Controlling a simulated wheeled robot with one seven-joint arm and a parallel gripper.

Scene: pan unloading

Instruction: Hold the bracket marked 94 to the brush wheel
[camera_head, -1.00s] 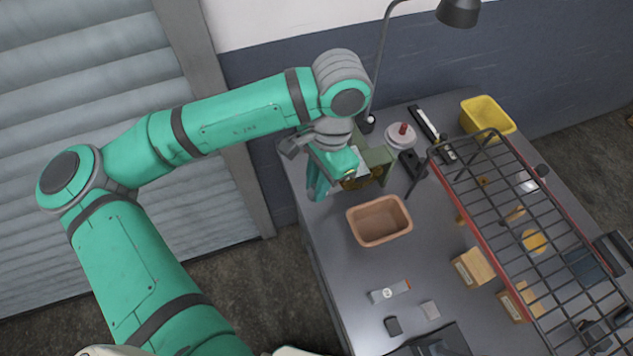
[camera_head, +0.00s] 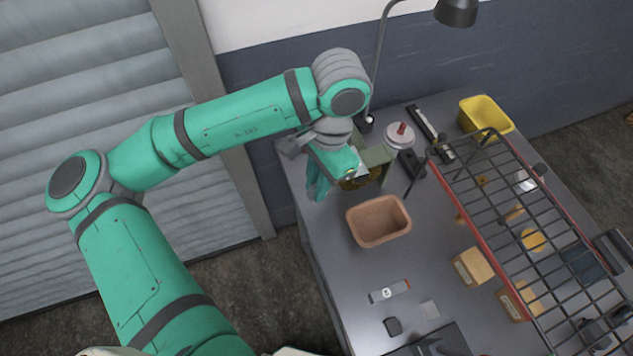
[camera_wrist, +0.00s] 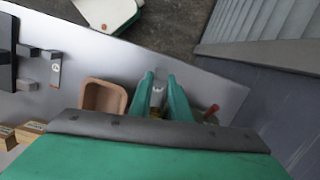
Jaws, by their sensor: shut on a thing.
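My gripper (camera_head: 318,187) points down at the far left corner of the bench, beside the green machine (camera_head: 377,158). The brush wheel (camera_head: 354,183) shows as a brown patch low on the machine, mostly covered by my wrist. In the wrist view my gripper (camera_wrist: 160,84) is shut on a small pale grey piece, the bracket (camera_wrist: 158,95). No number can be read on it. A brownish bit of the brush wheel (camera_wrist: 155,113) shows just beyond the bracket. I cannot tell whether the two touch.
An empty terracotta bin (camera_head: 379,221) stands close in front of the machine. A black wire rack (camera_head: 520,230) with red rails covers the bench's right side. A yellow bin (camera_head: 486,116), a red-topped container (camera_head: 399,136) and a lamp (camera_head: 457,12) are at the back.

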